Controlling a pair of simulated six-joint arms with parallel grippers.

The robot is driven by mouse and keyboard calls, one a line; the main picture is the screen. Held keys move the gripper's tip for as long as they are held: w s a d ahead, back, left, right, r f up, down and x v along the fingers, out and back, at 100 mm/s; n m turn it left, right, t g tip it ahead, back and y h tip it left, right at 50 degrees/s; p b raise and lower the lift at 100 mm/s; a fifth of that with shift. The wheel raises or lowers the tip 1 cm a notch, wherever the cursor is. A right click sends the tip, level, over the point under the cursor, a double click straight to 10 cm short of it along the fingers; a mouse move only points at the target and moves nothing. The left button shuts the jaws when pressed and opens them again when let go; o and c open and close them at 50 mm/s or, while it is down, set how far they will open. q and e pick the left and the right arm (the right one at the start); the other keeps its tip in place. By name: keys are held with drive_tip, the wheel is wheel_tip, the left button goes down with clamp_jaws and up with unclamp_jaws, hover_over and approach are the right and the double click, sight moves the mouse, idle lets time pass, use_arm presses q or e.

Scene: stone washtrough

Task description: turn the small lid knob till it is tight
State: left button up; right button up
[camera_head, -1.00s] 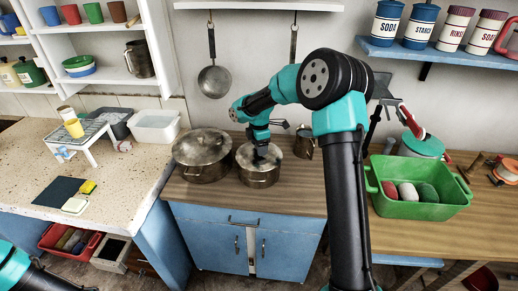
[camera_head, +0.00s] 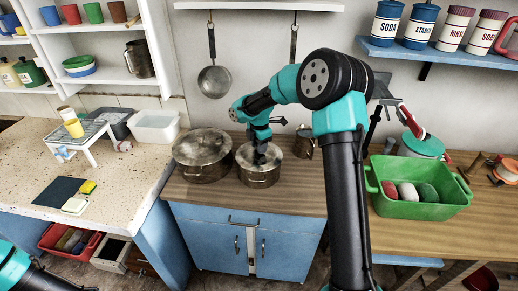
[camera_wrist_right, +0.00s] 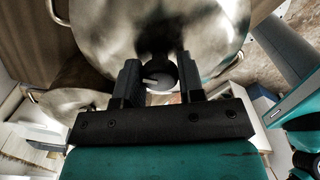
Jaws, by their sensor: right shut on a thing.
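The small pot (camera_head: 258,178) stands on the wooden counter with its metal lid (camera_head: 244,157) on. My right gripper (camera_head: 260,157) reaches down onto the middle of this lid from above. In the right wrist view the small lid knob (camera_wrist_right: 160,76) sits between the two dark fingers of my right gripper (camera_wrist_right: 160,82), which are shut on it. The lid (camera_wrist_right: 216,32) spreads out behind the fingers. The knob is hidden by the gripper in the head view. Of my left arm only a part shows at the bottom left corner; its gripper is out of view.
A larger lidded pot (camera_head: 203,163) stands close to the left of the small pot. A small metal jug (camera_head: 304,142) is close on the right. A green tub (camera_head: 416,207) with several items stands further right.

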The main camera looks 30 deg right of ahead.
drive_tip(key=m, duration=0.7)
drive_tip(key=shift+m, duration=0.4)
drive_tip(key=m, duration=0.8)
drive_tip(key=o, duration=0.8)
drive_tip(key=shift+c, duration=0.2)
